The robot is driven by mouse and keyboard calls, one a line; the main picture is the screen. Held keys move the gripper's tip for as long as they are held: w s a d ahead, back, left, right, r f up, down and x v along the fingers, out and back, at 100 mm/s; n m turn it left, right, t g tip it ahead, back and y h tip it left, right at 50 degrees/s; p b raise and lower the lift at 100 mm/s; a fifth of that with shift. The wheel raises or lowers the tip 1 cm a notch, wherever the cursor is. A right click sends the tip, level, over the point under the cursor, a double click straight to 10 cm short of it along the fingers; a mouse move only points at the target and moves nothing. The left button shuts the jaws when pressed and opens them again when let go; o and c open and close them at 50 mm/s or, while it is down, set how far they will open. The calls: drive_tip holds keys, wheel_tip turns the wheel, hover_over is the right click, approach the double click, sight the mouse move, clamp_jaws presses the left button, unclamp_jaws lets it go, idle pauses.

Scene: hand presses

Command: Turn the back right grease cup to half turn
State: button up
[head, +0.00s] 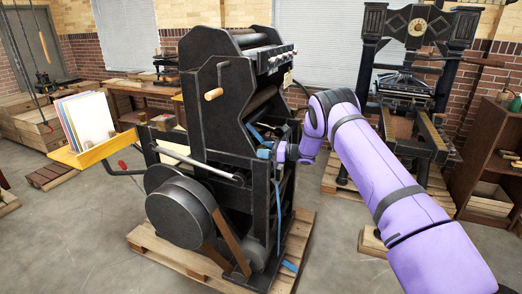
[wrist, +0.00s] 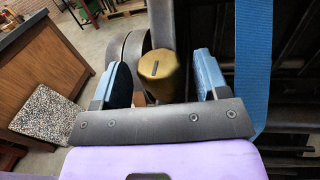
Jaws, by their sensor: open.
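A brass-coloured grease cup (wrist: 162,80) with a dark slot or mark on its top sits between my fingers in the wrist view. The mark runs nearly up and down in that picture. My gripper (wrist: 161,72) is open, with one blue finger on each side of the cup and a visible gap at each side. In the head view my gripper (head: 267,151) is at the right side of the black press (head: 215,105), where the cup cannot be made out.
A blue strap (wrist: 260,60) hangs close to the right finger. A yellow tray (head: 95,150) with cards juts out at the press's left. A second press (head: 418,80) stands at the back right. The press stands on a wooden pallet (head: 300,228), with open floor in front.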

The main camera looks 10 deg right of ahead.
drive_tip(key=shift+w+a, duration=0.35)
drive_tip(key=shift+a, duration=0.3)
drive_tip(key=shift+c, duration=0.5)
drive_tip(key=c, duration=0.8)
drive_tip(key=shift+a+m+t+h, duration=0.1)
drive_tip(key=shift+m+t+h, duration=0.45)
drive_tip(key=shift+t, duration=0.25)
drive_tip(key=shift+m+t+h, duration=0.85)
drive_tip(key=shift+m+t, duration=0.2)
drive_tip(key=shift+t, duration=0.15)
drive_tip(key=o, duration=0.9)
